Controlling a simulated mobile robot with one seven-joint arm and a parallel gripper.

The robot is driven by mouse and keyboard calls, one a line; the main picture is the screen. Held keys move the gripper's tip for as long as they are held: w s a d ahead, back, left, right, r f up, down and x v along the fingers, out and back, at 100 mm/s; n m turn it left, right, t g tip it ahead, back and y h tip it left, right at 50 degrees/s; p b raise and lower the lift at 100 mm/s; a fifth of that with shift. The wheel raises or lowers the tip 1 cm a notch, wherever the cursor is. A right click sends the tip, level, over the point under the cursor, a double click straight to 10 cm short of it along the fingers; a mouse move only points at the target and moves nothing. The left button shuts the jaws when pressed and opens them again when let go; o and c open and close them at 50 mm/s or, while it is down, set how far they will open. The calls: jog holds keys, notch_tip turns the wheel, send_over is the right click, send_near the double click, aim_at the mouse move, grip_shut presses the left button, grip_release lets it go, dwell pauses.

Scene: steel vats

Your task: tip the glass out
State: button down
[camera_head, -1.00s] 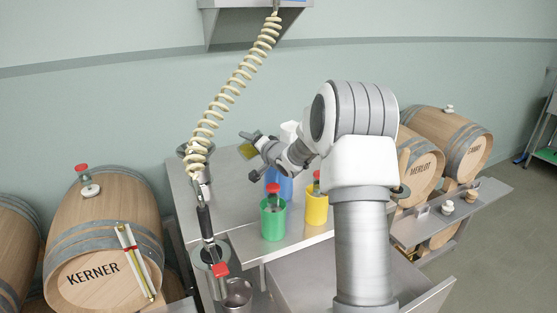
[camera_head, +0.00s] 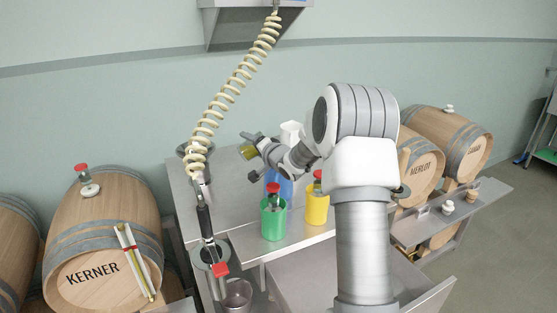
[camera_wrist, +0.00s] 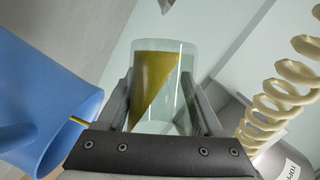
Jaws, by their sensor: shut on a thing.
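My gripper (camera_head: 254,152) is shut on a clear glass (camera_wrist: 153,62) holding yellow-green liquid (camera_wrist: 155,80). In the wrist view the glass sits between both fingers, and the liquid forms a slanted wedge inside it. In the head view the glass (camera_head: 247,152) is small, tilted and raised over the back of the steel counter (camera_head: 240,180). No liquid is seen leaving it. A blue jug (camera_head: 280,188) stands below my gripper, partly hidden by my arm. It also shows at the left of the wrist view (camera_wrist: 45,105).
Green (camera_head: 273,222) and yellow (camera_head: 317,208) containers stand at the counter's front. A coiled hose (camera_head: 222,103) hangs left of my gripper, ending in a spray handle above a round steel opening (camera_head: 203,255). A steel cup (camera_head: 237,294) is below. Barrels (camera_head: 105,240) flank the counter.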

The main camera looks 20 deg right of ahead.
jog(key=shift+d+r+m+y, duration=0.1)
jog(key=shift+r+m+y, duration=0.3)
jog(key=shift+m, duration=0.4)
dwell(0.9)
jog(key=shift+s+d+r+m+t+p, duration=0.1)
jog(key=shift+d+r+m+t+p, duration=0.3)
jog(key=shift+d+m+p, duration=0.65)
dwell(0.3)
jog(key=shift+a+f+m+t+p, duration=0.1)
jog(key=shift+f+m+t+p, duration=0.25)
jog(key=shift+m+p, duration=0.1)
dwell(0.8)
